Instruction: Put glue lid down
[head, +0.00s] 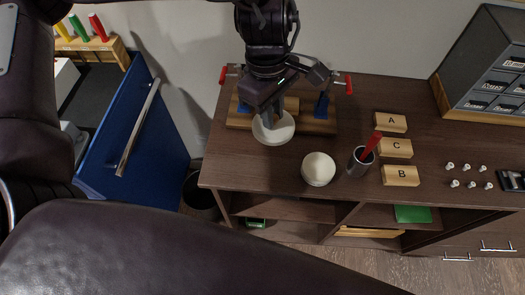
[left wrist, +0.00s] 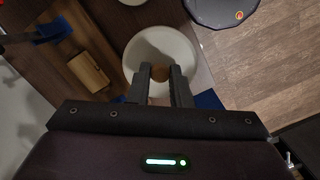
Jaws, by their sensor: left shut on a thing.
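My left gripper (head: 270,117) comes down from the top of the head view and is shut on the brown knob (left wrist: 160,73) of the glue lid. The lid is a round white disc (head: 276,134), also seen in the left wrist view (left wrist: 148,48) under the fingers. It overlaps the front edge of the wooden clamp stand in the picture; I cannot tell whether it touches anything. A round cream-white pot (head: 318,169), apparently the glue pot, stands open on the dark table to its right, apart from the lid. My right gripper is not in view.
The wooden stand (head: 322,127) has red-handled blue clamps. Right of the pot are a metal cup (head: 360,162) with a red tool, blocks A (head: 391,123), C (head: 396,148) and B (head: 401,176), and small white knobs (head: 469,183). The table front left of the pot is clear.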

